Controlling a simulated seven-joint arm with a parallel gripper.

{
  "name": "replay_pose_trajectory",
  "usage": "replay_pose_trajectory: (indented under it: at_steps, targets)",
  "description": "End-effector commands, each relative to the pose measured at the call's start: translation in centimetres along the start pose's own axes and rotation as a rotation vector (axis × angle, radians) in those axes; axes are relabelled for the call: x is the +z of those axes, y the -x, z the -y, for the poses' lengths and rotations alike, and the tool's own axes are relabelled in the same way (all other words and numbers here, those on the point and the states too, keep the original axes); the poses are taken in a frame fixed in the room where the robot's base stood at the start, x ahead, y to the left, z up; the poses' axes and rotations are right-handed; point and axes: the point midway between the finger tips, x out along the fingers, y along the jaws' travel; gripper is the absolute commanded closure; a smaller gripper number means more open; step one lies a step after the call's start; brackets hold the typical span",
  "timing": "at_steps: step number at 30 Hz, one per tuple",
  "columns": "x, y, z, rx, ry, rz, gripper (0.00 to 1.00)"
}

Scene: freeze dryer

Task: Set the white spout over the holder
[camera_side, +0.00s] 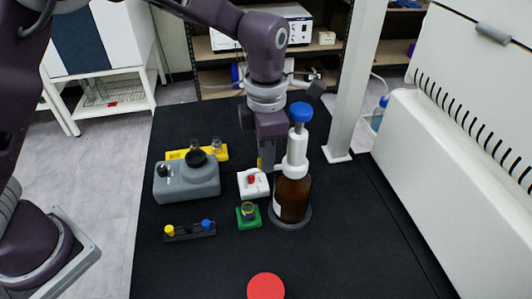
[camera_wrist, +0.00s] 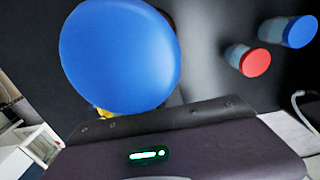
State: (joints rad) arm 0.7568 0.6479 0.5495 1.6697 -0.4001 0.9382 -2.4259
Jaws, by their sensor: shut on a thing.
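A brown bottle (camera_side: 292,197) stands upright on a grey round base. On it sits a white dispenser top (camera_side: 297,146) with a blue knob (camera_side: 300,112), which fills the upper left of the wrist view (camera_wrist: 120,55). The white spout (camera_side: 281,167) juts left from the dispenser's lower part. My gripper (camera_side: 268,166) points down just left of the bottle and is shut on the spout; the fingertips are partly hidden. The small green holder (camera_side: 243,224), with a dark and yellow piece in it, stands on the black table in front-left of the bottle.
A white block with a red button (camera_side: 252,182) stands below my gripper. A grey device (camera_side: 186,181), a yellow rack (camera_side: 222,152) and a small dark rack (camera_side: 190,233) are left. A red cap (camera_side: 266,286) is at the front. The table's right side is clear.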

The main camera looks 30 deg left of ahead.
Motion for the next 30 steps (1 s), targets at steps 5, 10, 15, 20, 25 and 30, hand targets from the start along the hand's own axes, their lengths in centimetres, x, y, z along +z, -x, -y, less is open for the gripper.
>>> replay_pose_trajectory:
  at_steps: [5, 10, 15, 20, 25, 30]
  targets:
    - [0.1, 0.1, 0.1, -0.001, 0.006, 0.004, 1.00]
    - [0.1, 0.1, 0.1, -0.002, 0.005, 0.004, 1.00]
    - [0.1, 0.1, 0.1, -0.002, 0.004, 0.003, 0.65]
    - [0.1, 0.0, 0.1, -0.001, 0.004, 0.002, 0.65]
    - [0.1, 0.7, 0.1, -0.001, 0.003, 0.003, 0.65]
    - [0.1, 4.2, 0.0, 0.000, 0.003, 0.006, 0.65]
